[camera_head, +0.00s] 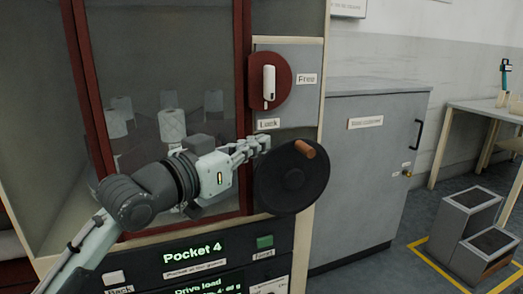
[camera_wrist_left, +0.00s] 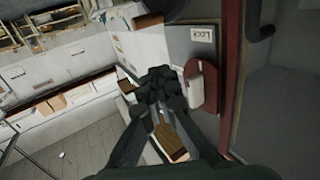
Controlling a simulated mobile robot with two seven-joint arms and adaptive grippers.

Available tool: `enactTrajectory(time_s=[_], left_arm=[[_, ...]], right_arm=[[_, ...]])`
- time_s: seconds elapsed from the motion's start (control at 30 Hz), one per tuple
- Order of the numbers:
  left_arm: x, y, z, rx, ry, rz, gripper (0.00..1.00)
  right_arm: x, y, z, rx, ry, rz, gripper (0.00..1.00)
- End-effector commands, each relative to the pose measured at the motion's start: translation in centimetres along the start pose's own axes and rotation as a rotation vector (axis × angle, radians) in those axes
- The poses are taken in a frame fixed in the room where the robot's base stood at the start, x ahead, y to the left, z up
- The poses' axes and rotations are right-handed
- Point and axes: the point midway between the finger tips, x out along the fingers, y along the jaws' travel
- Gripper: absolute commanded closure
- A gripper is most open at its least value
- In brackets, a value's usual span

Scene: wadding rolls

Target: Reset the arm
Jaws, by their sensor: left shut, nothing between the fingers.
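My left arm reaches in from the left in the head view. Its gripper (camera_head: 264,144) is shut and empty, in front of the cabinet between the white lock lever (camera_head: 268,84) and the black crank wheel (camera_head: 278,188). The lever stands upright on a dark red disc, between the labels "Free" and "Lock". The wheel has an orange-brown handle (camera_head: 305,149) at its upper right. In the left wrist view the shut dark fingers (camera_wrist_left: 164,82) point away from me, with the lever (camera_wrist_left: 195,84) to their right. My right gripper is out of view.
Behind the arm, a glass window with a dark red frame (camera_head: 84,92) shows white rolls (camera_head: 172,125). A panel below reads "Pocket 4" (camera_head: 192,248). A grey cabinet (camera_head: 365,190) stands right, then grey steps (camera_head: 470,225) and a table (camera_head: 490,108). Floor between them is free.

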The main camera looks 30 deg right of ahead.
Motion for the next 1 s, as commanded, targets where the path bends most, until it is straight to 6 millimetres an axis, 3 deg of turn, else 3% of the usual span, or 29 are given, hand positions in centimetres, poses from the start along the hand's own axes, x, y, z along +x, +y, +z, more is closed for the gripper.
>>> enactTrajectory(time_s=[0.1, 0.37, 0.47, 0.57, 0.67, 0.8, 1.0], left_arm=[[-0.8, 1.4, 0.0, 0.000, 0.001, 0.001, 1.00], [-1.3, 2.1, 0.0, 0.001, 0.000, -0.002, 1.00], [-1.4, 1.7, 0.3, -0.006, -0.003, -0.011, 1.00], [-2.3, -0.3, 2.1, -0.040, -0.018, -0.062, 1.00], [-4.2, -4.0, 5.8, -0.103, -0.056, -0.163, 1.00], [-8.9, -9.4, 13.7, -0.203, -0.153, -0.340, 1.00], [-17.4, -13.5, 25.9, -0.332, -0.337, -0.563, 1.00]], right_arm=[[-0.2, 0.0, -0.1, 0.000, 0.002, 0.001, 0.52], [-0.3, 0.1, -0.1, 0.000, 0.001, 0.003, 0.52], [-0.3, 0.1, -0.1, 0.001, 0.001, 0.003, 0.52], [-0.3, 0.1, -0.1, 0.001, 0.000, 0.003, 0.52], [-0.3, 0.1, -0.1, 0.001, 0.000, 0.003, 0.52], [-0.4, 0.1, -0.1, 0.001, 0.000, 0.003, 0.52], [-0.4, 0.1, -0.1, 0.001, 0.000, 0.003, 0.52]])
